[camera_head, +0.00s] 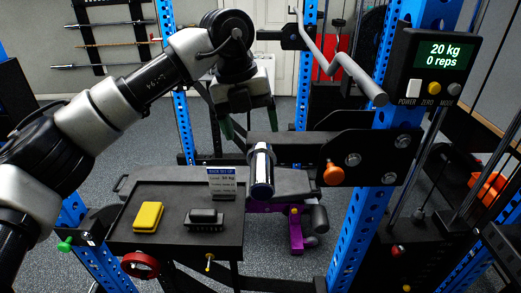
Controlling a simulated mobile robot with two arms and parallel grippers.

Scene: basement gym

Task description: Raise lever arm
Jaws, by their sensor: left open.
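The lever arm appears to be the black horizontal beam (290,145) joined to the dark pivot plate at the right. A chrome-ended handle (262,172) points toward me at its left end. An orange knob (333,174) sits on the pivot plate. My left gripper (249,121) is open, with dark green fingers pointing down, just above and behind the handle in the picture. It looks empty and apart from the handle, though the depth between them is hard to judge. My right gripper is not in view.
A black tray (170,250) holds a yellow block (148,217), a black brush-like item (204,219) and a sign (221,183). A blue upright (357,235) carries a display (437,62) reading 20 kg, 0 reps. A bent metal bar (340,62) crosses the upper right.

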